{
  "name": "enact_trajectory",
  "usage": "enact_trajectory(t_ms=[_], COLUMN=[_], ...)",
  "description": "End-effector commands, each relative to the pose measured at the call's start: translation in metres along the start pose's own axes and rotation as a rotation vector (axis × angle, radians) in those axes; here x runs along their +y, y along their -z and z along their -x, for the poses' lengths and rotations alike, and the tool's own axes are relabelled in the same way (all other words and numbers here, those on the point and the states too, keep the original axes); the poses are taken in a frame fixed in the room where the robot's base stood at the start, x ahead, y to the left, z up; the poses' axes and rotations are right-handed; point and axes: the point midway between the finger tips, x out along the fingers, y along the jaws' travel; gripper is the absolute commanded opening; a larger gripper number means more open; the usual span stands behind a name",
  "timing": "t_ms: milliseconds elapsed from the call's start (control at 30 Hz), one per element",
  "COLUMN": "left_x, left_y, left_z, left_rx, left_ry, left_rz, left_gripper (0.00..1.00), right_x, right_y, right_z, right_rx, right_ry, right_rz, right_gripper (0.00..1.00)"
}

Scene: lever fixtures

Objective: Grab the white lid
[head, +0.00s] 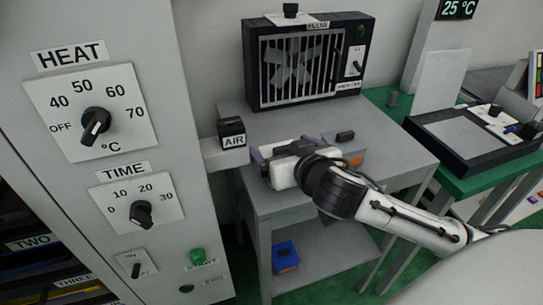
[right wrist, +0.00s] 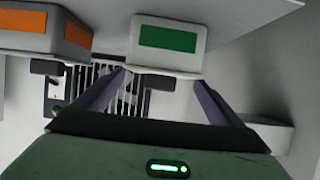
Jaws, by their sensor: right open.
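The white lid (right wrist: 185,75) sits on a white box with a green label (right wrist: 167,39) in the right wrist view, which is turned upside down. A dark knob (right wrist: 160,83) stands out from the lid. My right gripper (right wrist: 160,76) is open, with one purple finger on each side of the lid. I cannot tell whether the fingers touch it. In the head view my right gripper (head: 282,147) is over the grey table, and its hand mostly hides the lid. My left gripper is not in view.
A grey box with an orange label (right wrist: 75,33) stands close beside the white one; its dark knob (head: 345,136) shows in the head view. A fan unit (head: 300,65) stands behind on the grey table (head: 395,150). The AIR lever block (head: 232,133) is at the left.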

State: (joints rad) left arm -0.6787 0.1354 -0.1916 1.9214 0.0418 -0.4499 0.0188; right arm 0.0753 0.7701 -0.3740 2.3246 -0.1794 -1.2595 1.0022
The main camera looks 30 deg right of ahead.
Motion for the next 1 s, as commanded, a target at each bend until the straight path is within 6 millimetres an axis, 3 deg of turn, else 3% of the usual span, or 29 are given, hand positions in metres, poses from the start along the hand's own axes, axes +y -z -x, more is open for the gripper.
enact_trajectory(t_ms=[200,467,767,1000], left_x=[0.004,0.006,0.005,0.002], left_y=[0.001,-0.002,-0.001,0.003], left_z=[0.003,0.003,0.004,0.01], left_rx=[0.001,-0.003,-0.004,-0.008], left_ry=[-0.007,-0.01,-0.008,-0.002], left_rz=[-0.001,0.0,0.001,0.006], left_gripper=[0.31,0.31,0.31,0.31], right_x=[0.001,0.0,0.0,0.0], right_y=[0.001,0.001,0.005,0.047], right_z=[0.0,0.0,0.002,0.019], right_rx=[0.0,0.0,0.002,0.008], right_ry=[0.0,0.0,0.0,0.002], right_rz=[-0.001,0.0,-0.001,-0.005], right_gripper=[0.91,0.47,0.46,0.46])
